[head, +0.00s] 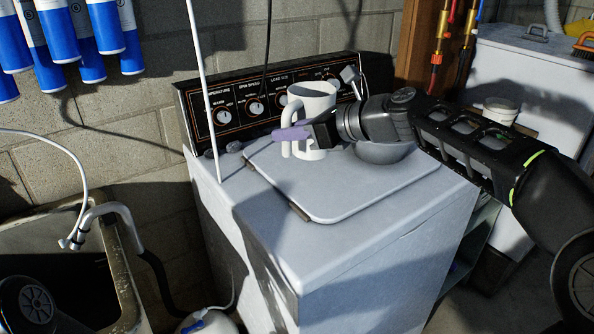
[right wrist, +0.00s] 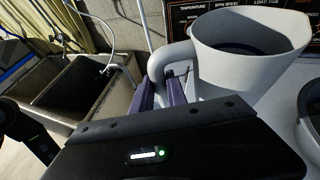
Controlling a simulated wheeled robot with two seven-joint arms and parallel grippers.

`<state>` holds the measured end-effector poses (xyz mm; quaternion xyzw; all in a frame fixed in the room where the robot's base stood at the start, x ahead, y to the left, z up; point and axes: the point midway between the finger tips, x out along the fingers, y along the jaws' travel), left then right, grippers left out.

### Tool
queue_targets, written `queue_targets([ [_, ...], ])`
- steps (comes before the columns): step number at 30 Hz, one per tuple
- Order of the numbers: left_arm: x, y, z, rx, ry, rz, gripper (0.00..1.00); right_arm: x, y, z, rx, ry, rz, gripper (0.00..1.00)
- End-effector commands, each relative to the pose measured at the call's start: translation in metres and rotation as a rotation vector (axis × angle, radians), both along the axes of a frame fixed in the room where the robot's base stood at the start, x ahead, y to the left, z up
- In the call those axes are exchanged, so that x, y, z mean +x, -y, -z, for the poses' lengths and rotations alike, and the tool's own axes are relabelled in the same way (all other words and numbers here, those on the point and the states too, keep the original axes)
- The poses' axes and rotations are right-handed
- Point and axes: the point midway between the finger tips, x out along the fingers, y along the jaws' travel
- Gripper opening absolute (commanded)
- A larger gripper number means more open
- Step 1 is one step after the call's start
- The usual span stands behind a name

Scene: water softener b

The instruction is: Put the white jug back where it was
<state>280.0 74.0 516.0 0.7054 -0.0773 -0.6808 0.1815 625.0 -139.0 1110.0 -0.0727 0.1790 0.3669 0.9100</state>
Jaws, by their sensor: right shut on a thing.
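The white jug (head: 318,101) is upright over the back of the washer's lid, in front of the control panel. I cannot tell whether its base touches the lid. My right gripper (head: 296,134) reaches in from the right, its purple fingers at the jug's handle. In the right wrist view, the jug (right wrist: 238,72) is at the upper right, and the gripper (right wrist: 163,92) is shut on the handle, a finger on each side. Part of my left arm shows at the lower left of the head view, but its gripper is out of view.
The washer (head: 350,205) has a control panel (head: 256,105) behind. A thin white pole (head: 205,90) rises at the left. A sink (head: 50,235) is at the left. The lid's front is clear.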

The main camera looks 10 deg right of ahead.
Motion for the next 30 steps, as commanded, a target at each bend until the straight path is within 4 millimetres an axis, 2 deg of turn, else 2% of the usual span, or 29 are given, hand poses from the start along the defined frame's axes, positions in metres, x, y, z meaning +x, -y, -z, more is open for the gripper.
queue_targets([
  [1,0.000,0.000,0.007,0.000,0.000,0.000,1.00,0.000,0.000,0.014,0.001,-0.002,0.001,0.00],
  [3,0.000,0.000,0.011,0.000,0.000,0.000,1.00,0.000,0.000,0.026,0.001,-0.003,0.001,0.00],
  [6,0.000,0.000,0.013,0.000,0.000,0.001,1.00,0.000,0.000,0.036,0.000,0.000,0.001,0.00],
  [16,0.000,0.000,0.013,0.001,0.001,0.001,1.00,0.000,0.000,0.037,-0.001,0.002,-0.001,0.00],
  [24,0.000,0.000,0.026,0.001,0.000,0.001,1.00,0.000,0.000,0.071,-0.001,-0.001,0.000,0.00],
  [30,0.000,0.000,0.025,0.001,0.000,0.001,1.00,0.000,0.000,0.074,-0.001,0.001,0.001,0.00],
])
